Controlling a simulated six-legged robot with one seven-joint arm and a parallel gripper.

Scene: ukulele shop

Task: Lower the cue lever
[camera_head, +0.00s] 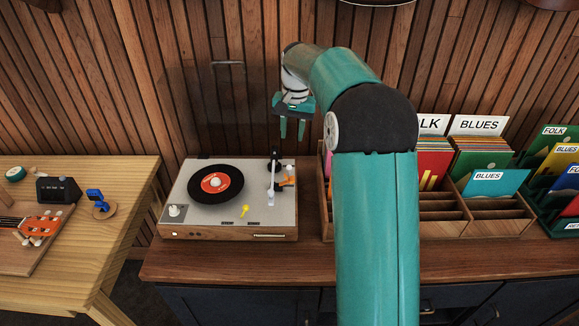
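The turntable (228,229) stands on the brown counter, with a black record with a red label (216,183) on its platter. The tonearm (271,180) runs along the record's right side. A small orange lever (287,182) sits just right of the tonearm and looks like the cue lever; its exact tilt is too small to tell. A yellow knob-like piece (244,211) is on the front deck. My gripper (292,135) points down above the turntable's back right corner, apart from the lever. Its two green fingers are spread with nothing between them.
A wooden record crate (470,226) with FOLK and BLUES dividers stands close right of the turntable. A green crate (555,225) is farther right. On the left, a light wood table (60,280) holds a tuner and a clip. The slatted wall (190,80) is close behind.

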